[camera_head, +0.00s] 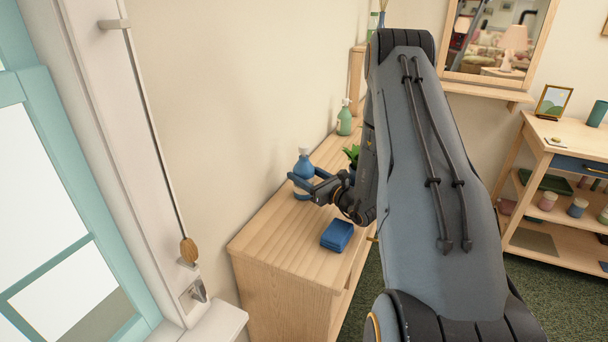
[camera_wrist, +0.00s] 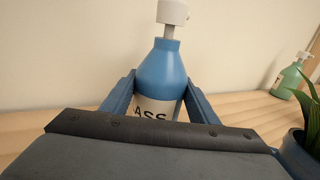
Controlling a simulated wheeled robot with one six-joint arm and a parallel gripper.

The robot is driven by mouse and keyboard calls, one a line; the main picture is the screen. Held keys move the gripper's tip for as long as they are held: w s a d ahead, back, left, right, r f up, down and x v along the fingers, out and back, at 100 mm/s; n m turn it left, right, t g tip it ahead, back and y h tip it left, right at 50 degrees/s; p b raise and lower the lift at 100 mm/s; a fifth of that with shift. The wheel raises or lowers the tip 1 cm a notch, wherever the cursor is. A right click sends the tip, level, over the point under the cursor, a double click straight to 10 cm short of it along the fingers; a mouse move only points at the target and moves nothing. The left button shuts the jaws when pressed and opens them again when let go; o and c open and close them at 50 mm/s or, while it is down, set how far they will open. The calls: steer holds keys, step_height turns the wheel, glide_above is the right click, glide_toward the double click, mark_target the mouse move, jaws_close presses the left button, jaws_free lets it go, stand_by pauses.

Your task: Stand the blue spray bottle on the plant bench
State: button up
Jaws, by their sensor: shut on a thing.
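The blue spray bottle (camera_head: 303,168) has a white pump top and stands upright at the wooden plant bench (camera_head: 262,240), near the wall. My gripper (camera_head: 307,184) is shut on it, with one blue finger on each side. In the wrist view the bottle (camera_wrist: 166,66) is upright between the fingers (camera_wrist: 158,98), and part of its white label shows. Its base is hidden behind my gripper in the wrist view. In the head view the base appears at the bench top, but I cannot tell whether it touches.
A folded blue cloth (camera_head: 337,235) lies on the bench in front of my gripper. A potted plant (camera_head: 352,155) stands to the right, partly behind my arm. A green pump bottle (camera_head: 344,118) stands farther back. The bench's front left top is clear.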

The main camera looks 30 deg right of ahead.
steer(key=shift+f, duration=0.1)
steer(key=o, duration=1.7)
steer(key=shift+o, duration=0.2)
